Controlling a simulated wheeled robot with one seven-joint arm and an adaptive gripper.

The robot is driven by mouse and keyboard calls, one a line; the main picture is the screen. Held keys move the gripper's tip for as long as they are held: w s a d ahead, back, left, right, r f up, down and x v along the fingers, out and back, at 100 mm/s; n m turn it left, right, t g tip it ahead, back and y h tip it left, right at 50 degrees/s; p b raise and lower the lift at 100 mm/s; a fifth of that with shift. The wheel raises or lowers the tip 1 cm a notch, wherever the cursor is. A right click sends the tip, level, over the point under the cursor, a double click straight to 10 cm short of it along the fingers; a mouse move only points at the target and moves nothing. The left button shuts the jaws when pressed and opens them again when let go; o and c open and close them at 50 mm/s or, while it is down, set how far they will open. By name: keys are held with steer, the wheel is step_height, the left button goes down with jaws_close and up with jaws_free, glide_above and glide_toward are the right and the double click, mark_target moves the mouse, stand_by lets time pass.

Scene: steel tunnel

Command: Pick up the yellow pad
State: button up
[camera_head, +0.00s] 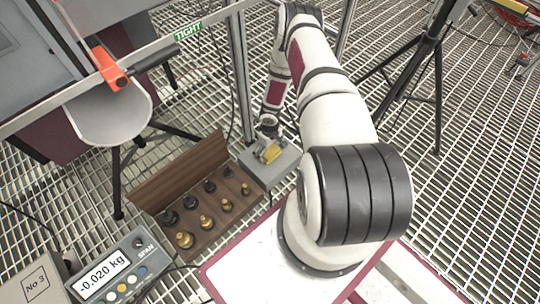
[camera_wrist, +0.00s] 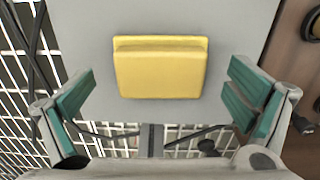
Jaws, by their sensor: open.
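The yellow pad (camera_wrist: 160,72) lies on a flat grey surface (camera_wrist: 210,15) in the wrist view, centred between and just beyond my fingers. It looks like a block with a thinner strip along its far side. My gripper (camera_wrist: 158,100) is open and empty, with one green-padded finger on each side, apart from the pad. In the head view the pad (camera_head: 268,153) shows small on top of a grey box (camera_head: 283,169), partly beside my wrist. My fingertips are hard to make out in that view.
A wooden weight box (camera_head: 205,195) with several black and brass weights stands left of the grey box. A scale display (camera_head: 112,275) reads -0.020 kg. A metal post (camera_head: 240,75) rises close behind the box. A black tripod (camera_head: 437,60) stands at right on the grating.

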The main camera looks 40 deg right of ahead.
steer(key=shift+f, duration=0.6)
steer(key=c, duration=1.4)
steer(key=shift+s, duration=0.1)
